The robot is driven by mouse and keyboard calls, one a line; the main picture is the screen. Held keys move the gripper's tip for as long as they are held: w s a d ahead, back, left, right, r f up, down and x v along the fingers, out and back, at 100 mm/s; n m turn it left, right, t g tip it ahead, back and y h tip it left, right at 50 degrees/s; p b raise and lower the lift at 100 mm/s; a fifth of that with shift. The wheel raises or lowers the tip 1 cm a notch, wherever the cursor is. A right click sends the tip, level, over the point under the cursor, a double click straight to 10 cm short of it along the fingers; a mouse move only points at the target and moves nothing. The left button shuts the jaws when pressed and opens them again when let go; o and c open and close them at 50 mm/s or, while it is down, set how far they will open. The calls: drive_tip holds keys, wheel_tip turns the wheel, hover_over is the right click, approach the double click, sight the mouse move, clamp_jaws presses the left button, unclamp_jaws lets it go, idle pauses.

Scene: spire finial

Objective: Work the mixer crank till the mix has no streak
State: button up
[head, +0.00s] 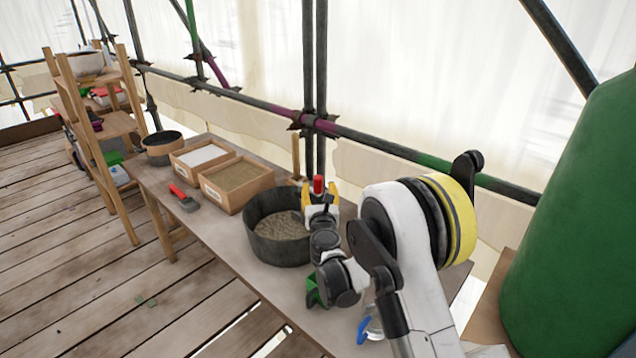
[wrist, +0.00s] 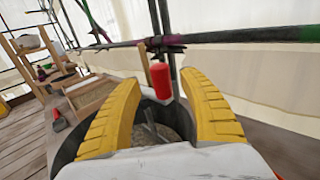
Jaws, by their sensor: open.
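The mixer tub (head: 262,246) is a dark round pan on the table, with grey-brown mix (head: 284,226) in it. The red crank knob (head: 318,182) stands upright above the tub's right side. It also shows in the wrist view (wrist: 160,82), where a grey rod or paddle (wrist: 150,132) is in the tub below. My gripper (head: 320,194) is open, with its yellow fingers on either side of the red knob, and gaps show in the wrist view. My arm hides the tub's right side. I cannot make out streaks in the mix.
Wooden boxes of white powder (head: 201,157) and sand (head: 237,183), a dark bucket (head: 162,147) and a red-handled tool (head: 183,197) are on the table left of the tub. Scaffold poles (head: 313,120) rise behind. A large green cylinder (head: 575,220) stands right.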

sight(317, 183)
drive_tip(key=w, duration=0.3)
drive_tip(key=w+b, duration=0.1)
drive_tip(key=shift+w+a, duration=0.3)
drive_tip(key=shift+w, duration=0.1)
clamp_jaws()
drive_tip(key=shift+s+a+h, duration=0.1)
drive_tip(key=shift+h, duration=0.2)
